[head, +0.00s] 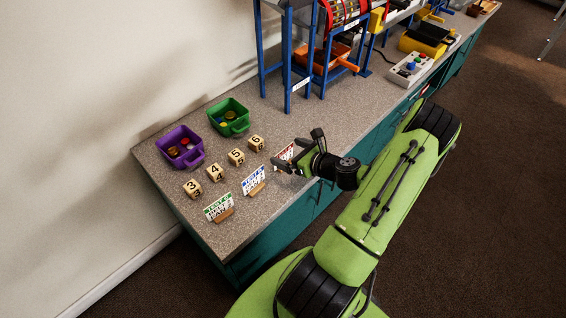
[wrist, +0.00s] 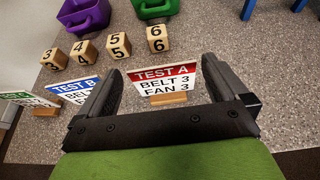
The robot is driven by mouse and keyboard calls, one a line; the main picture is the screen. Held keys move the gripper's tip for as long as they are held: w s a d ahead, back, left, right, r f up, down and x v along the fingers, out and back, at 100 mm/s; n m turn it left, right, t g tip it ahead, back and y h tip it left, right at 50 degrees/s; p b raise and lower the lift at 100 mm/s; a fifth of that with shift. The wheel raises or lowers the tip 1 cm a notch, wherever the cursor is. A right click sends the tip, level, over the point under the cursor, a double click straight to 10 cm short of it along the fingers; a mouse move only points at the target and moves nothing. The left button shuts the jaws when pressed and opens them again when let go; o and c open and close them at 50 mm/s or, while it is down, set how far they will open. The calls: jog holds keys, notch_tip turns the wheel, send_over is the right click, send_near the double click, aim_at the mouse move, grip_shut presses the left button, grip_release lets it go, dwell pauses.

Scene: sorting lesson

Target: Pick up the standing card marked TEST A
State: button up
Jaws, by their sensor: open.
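The TEST A card (wrist: 163,80) has a red top band and reads BELT 3, FAN 3. It stands in a small wooden holder (wrist: 162,98) on the counter. In the head view the card (head: 286,153) is partly hidden by my gripper. My gripper (head: 297,158) is open. In the wrist view the card shows between its two black fingers (wrist: 162,82), ahead of the palm; I cannot tell whether a finger touches it.
The blue TEST B card (head: 254,181) and a green-banded card (head: 218,207) stand to the left. Several numbered wooden cubes (head: 236,157) sit behind the cards. A purple bin (head: 190,162) and a green bin (head: 241,126) stand farther back. A blue frame (head: 288,75) rises beyond.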

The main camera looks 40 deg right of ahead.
aim_at(284, 150)
jog(key=b+x, duration=0.1)
jog(key=x, duration=0.4)
jog(key=shift+w+f, duration=0.1)
jog(key=c, duration=0.7)
